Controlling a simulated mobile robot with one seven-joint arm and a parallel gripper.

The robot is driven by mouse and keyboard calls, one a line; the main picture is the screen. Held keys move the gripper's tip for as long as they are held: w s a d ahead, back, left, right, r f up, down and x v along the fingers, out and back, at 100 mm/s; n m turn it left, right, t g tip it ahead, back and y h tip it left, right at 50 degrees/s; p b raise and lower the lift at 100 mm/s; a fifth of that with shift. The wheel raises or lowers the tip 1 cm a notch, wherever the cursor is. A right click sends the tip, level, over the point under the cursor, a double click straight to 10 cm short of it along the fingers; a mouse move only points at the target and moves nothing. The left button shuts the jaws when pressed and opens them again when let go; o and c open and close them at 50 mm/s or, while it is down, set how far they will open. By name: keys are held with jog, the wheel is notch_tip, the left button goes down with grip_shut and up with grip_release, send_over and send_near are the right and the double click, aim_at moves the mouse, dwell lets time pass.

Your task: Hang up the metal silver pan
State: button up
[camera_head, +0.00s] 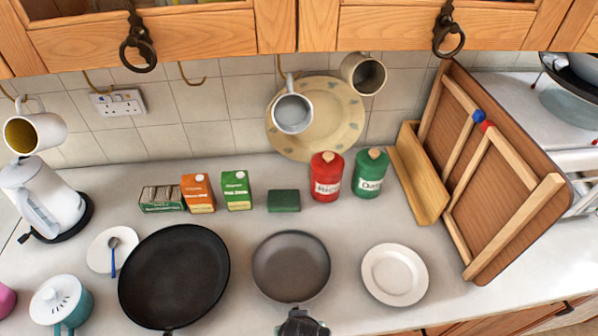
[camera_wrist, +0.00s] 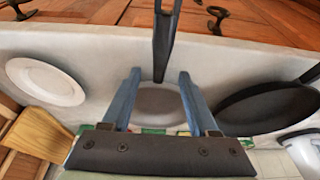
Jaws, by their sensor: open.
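The silver-grey metal pan (camera_head: 291,267) lies flat on the counter between a black pan and a white plate. Its dark handle (camera_wrist: 163,40) shows in the wrist view, running from the pan bowl (camera_wrist: 158,104) to the top edge. My gripper (camera_wrist: 158,73) is open, with its two blue fingers on either side of the handle in that view and nothing held. I cannot tell how far above the handle the fingers are. In the head view a dark part of my gripper (camera_head: 301,324) shows at the bottom edge, below the pan. Brass hooks (camera_head: 193,76) hang under the cabinet; one is empty.
The large black pan (camera_head: 174,275) is left of the silver pan and the white plate (camera_head: 395,274) is right. A mug (camera_head: 292,112) hangs before a round board (camera_head: 330,125). Red (camera_head: 326,177) and green (camera_head: 370,174) canisters and several boxes stand behind. A wooden rack (camera_head: 490,180) leans right.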

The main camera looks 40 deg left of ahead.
jog(key=v, duration=0.7)
jog(key=w+r+m+t+y, duration=0.25)
jog(key=w+r+t, duration=0.55)
jog(key=w+r, duration=0.85)
jog(key=w+d+r+m+t+h, duration=0.1)
jog(key=w+d+r+m+t, duration=0.15)
jog(key=r, duration=0.55)
jog(key=w+d+r+m+t, duration=0.15)
jog(key=r+t, duration=0.25)
jog(key=r, duration=0.5)
jog(key=s+d+r+m+t+h, duration=0.1)
jog(key=s+d+r+t, duration=0.2)
jog(key=r, duration=0.6)
jog(key=s+d+r+m+t+h, duration=0.1)
jog(key=d+r+t, duration=0.3)
jog(key=r, duration=0.5)
jog(key=s+d+r+m+t+h, duration=0.1)
jog(key=s+d+r+t+h, duration=0.1)
jog(key=r, duration=0.8)
jog(key=s+d+t, duration=0.1)
jog(key=s, duration=0.1)
jog(key=shift+s+d+h, duration=0.3)
jog(key=shift+s+h, duration=0.05)
jog(key=shift+s, duration=0.05)
jog(key=shift+r+t, duration=0.15)
jog(key=shift+t, duration=0.1)
